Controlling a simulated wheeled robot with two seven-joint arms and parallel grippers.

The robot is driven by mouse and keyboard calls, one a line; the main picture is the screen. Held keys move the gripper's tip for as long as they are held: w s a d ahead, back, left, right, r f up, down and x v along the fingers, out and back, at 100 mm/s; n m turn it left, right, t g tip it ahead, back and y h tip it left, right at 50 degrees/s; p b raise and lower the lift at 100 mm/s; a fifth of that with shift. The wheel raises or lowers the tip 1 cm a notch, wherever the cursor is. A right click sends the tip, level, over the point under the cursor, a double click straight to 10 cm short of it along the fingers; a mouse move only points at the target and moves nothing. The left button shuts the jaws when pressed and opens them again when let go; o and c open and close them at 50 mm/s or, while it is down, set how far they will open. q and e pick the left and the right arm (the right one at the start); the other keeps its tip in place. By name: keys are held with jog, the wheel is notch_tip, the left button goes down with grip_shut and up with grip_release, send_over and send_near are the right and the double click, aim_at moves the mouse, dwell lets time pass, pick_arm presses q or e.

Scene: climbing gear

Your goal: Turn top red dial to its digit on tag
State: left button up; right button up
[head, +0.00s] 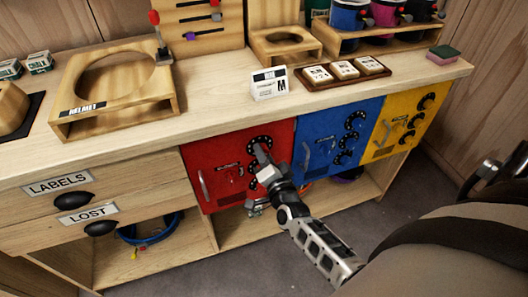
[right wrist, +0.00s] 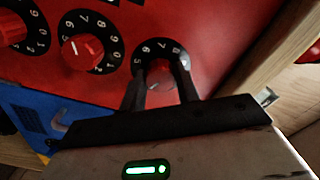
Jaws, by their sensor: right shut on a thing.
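The red locker door (head: 215,158) is on the left of three coloured doors under the worktop, with black numbered dials down its right side. My right gripper (head: 259,150) is at the top red dial (head: 260,139) and partly covers it. In the right wrist view, its two dark fingers (right wrist: 160,88) are shut on that dial's red knob (right wrist: 158,72). Digits 5, 6, 7 and 8 show on the rim around the knob; the digit at its pointer cannot be told. Several small tags (head: 318,74) lie in a brown tray; their print is too small to read. My left gripper is not in view.
Two other red dials (right wrist: 83,52) sit beside the held one in the right wrist view. The blue door (head: 322,128) and yellow door (head: 385,140) are to the right. A white card (head: 269,87) stands on the worktop above. The open shelf (head: 225,235) is below.

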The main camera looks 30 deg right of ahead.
jog(key=shift+n+p, duration=0.3)
jog(key=shift+n, duration=0.7)
jog(key=o, duration=1)
jog(key=shift+c, duration=0.2)
jog(key=shift+s, duration=0.1)
jog(key=v, duration=1.5)
jog(key=shift+s+a, duration=0.2)
jog(key=shift+s, duration=0.2)
jog(key=shift+a+n, duration=0.1)
jog(key=shift+n, duration=0.2)
